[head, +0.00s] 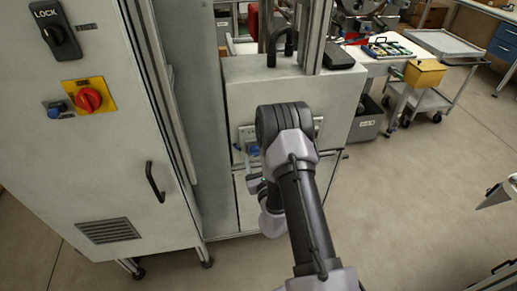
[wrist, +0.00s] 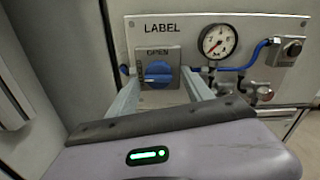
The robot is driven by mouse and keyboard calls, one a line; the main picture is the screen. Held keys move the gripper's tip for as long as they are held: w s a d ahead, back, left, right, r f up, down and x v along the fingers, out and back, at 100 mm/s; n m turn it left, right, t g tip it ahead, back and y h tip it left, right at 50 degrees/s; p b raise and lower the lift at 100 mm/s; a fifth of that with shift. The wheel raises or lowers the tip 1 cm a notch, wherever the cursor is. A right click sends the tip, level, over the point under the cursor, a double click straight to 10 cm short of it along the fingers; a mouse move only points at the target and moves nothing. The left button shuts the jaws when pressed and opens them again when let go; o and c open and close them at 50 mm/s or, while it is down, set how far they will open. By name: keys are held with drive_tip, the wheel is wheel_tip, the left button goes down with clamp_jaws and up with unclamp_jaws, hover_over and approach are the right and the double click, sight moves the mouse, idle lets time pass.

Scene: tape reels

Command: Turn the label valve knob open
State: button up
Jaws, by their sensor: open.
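The blue label valve knob (wrist: 158,73) sits on a grey square plate marked OPEN, under the word LABEL, on a light panel (wrist: 180,28) in the wrist view. Its grip bar lies about horizontal. My gripper (wrist: 158,80) is open, with one finger on each side of the knob. I cannot tell whether the fingers touch it. In the head view a small blue part (head: 253,150) shows on the panel, just left of my arm, which hides most of the panel and the fingers.
Right of the knob are a pressure gauge (wrist: 218,41), a blue hose (wrist: 240,68), metal fittings (wrist: 258,92) and a grey connector block (wrist: 290,50). A tall cabinet (head: 110,170) with a red switch (head: 88,99) stands at left. Open floor (head: 420,200) lies at right.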

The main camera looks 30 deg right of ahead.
drive_tip(key=shift+a, duration=0.1)
clamp_jaws()
drive_tip(key=shift+r, duration=0.1)
